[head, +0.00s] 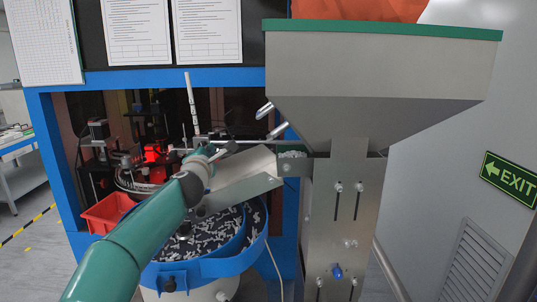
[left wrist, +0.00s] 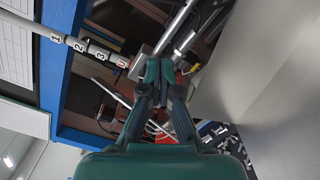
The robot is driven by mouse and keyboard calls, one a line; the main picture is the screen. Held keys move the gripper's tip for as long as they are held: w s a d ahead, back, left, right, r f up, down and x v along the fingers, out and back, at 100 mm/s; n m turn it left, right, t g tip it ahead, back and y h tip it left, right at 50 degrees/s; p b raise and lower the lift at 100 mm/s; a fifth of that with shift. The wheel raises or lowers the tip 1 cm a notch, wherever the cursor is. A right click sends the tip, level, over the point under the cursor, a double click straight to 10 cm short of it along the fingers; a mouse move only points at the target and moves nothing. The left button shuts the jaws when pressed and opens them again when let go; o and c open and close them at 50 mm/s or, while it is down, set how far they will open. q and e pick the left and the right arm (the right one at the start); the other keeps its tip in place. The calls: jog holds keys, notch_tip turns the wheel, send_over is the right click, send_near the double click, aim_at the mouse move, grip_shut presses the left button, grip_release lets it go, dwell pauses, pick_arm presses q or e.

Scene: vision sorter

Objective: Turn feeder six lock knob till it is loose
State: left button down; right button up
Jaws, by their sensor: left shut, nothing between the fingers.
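My left gripper (head: 222,151) reaches in from the left over the bowl feeder, in front of the blue-framed cabinet. In the left wrist view its fingers (left wrist: 165,68) are shut with nothing between them. Two silver cylindrical parts (head: 265,110) stick out by the left side of the hopper, to the right of and above the gripper. My right gripper is not in view.
The grey hopper (head: 370,75) with a green rim and its metal stand (head: 372,205) block the right. A blue-rimmed bowl (head: 205,268) with many small pale parts lies below the arm. A red bin (head: 108,213) stands at left. A numbered rod (left wrist: 97,52) crosses the wrist view.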

pick_arm(q)
jog(key=shift+w, duration=1)
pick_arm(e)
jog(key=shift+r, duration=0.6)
pick_arm(q)
jog(key=shift+s, duration=0.1)
jog(key=shift+a, duration=0.25)
jog(key=shift+r, duration=0.1)
jog(key=shift+a+r, duration=0.2)
jog(key=shift+r, duration=0.15)
